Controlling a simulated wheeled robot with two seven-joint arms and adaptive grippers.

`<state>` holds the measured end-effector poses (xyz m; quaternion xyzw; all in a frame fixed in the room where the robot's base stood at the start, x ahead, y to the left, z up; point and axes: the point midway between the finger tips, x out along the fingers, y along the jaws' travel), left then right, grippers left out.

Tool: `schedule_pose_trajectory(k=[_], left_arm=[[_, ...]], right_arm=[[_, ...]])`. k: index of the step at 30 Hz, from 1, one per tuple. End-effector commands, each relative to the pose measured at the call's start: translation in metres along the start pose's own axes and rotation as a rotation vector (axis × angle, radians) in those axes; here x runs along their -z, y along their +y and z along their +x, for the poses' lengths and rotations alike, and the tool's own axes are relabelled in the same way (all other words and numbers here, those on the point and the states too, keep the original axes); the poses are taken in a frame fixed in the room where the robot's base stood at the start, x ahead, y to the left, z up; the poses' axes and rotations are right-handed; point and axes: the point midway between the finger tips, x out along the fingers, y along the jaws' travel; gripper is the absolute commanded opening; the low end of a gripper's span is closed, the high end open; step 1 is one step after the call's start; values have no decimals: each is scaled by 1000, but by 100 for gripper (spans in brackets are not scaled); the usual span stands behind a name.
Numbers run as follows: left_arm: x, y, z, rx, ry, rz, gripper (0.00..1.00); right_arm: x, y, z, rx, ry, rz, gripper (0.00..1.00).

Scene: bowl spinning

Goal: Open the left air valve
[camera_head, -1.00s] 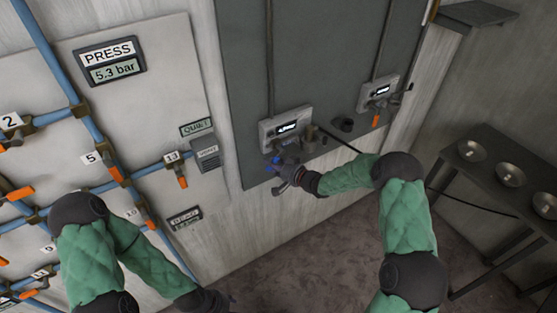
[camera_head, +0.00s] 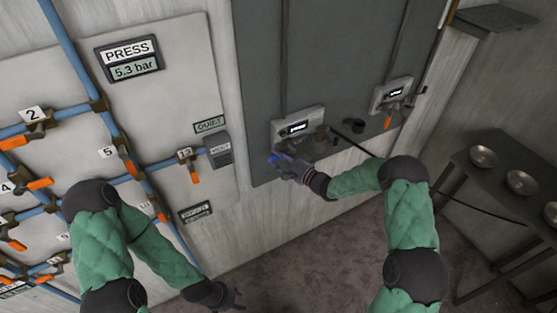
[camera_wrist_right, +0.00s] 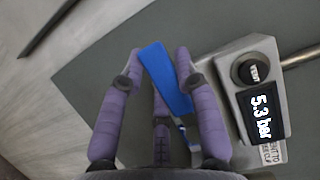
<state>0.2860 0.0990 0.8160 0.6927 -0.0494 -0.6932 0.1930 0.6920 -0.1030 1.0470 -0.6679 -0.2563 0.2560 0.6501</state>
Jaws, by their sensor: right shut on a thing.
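The left air valve's grey box (camera_head: 297,127) with its lit display is mounted low on the dark wall panel. Its blue handle (camera_head: 273,160) shows just below the box's left end. In the right wrist view the blue handle (camera_wrist_right: 166,80) lies between the purple fingers of my right gripper (camera_wrist_right: 160,68). The right gripper (camera_head: 281,163) is shut on this handle; the part deep between the fingers is partly hidden. The wrist view's box display (camera_wrist_right: 262,112) reads 5.3 bar. My left gripper (camera_head: 230,298) hangs low near the floor, away from the valve; its opening is unclear.
A second valve box (camera_head: 393,94) with an orange handle (camera_head: 387,121) is on the panel's right. A pale pipe board (camera_head: 165,100) with blue pipes and several orange-handled valves stands left; its pressure display (camera_head: 134,68) reads 5.3 bar. A dark table (camera_head: 497,180) with metal bowls is right.

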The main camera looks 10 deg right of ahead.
Motion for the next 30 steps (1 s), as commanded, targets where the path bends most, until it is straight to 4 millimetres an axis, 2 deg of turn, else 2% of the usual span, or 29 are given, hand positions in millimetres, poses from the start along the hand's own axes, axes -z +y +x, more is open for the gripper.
schedule_pose_trajectory(k=[18,19,21,30], left_arm=[[0,0,0,0,0,0,40],[0,0,0,0,0,0,40],[0,0,0,0,0,0,40],[0,0,0,0,0,0,40]], right_arm=[[0,-2,0,16,2,45,0],[0,-3,0,16,2,44,37],[0,-3,0,16,2,43,57],[0,-3,0,15,1,39,57]])
